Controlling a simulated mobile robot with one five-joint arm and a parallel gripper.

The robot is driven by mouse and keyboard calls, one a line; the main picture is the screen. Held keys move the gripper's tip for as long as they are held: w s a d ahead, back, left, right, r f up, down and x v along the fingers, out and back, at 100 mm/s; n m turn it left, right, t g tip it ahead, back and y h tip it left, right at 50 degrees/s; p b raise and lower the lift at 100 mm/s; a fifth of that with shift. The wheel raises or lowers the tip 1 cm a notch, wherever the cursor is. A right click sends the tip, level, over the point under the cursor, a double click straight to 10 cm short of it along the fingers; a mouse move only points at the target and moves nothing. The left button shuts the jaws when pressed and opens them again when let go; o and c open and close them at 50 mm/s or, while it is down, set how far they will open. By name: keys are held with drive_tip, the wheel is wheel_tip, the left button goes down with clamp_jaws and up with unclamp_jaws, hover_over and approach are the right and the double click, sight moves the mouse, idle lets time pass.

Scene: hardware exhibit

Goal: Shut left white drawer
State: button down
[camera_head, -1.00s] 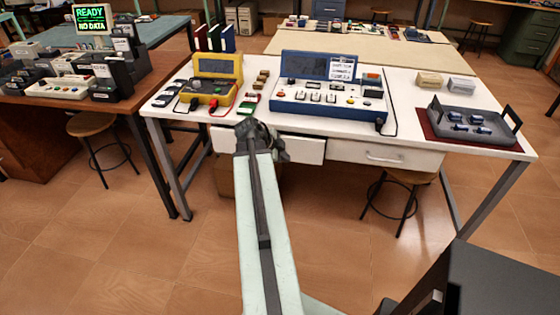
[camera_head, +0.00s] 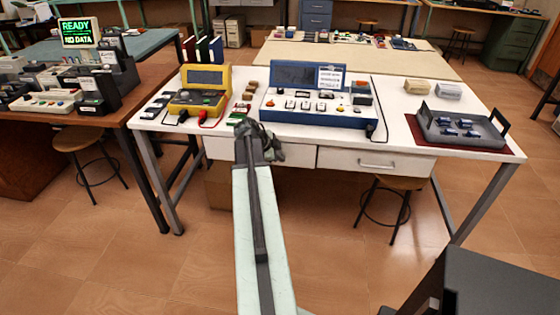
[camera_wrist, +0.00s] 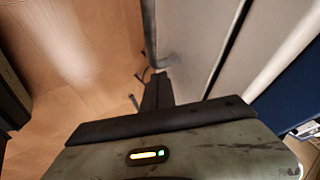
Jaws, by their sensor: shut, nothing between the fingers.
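The left white drawer (camera_head: 298,153) is under the front of the white table, with its front showing on both sides of my arm. Its face looks nearly level with the right drawer, but I cannot tell if a small gap remains. My gripper (camera_head: 272,150) is shut and empty in front of this drawer and hides its middle and its handle. In the wrist view, the dark fingers (camera_wrist: 156,90) are close beside a pale grey drawer face (camera_wrist: 195,45). Contact is unclear.
The right white drawer (camera_head: 372,163) has a bar handle and looks closed. The white table (camera_head: 400,130) bears a yellow case (camera_head: 200,92), a blue console (camera_head: 318,108) and a grey tray (camera_head: 462,128). A stool (camera_head: 388,205) stands below right. The floor in front is clear.

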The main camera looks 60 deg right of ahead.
drive_tip(key=a+r+p, duration=0.8)
drive_tip(key=a, duration=0.1)
drive_tip(key=shift+w+a, duration=0.25)
drive_tip(key=shift+w, duration=0.15)
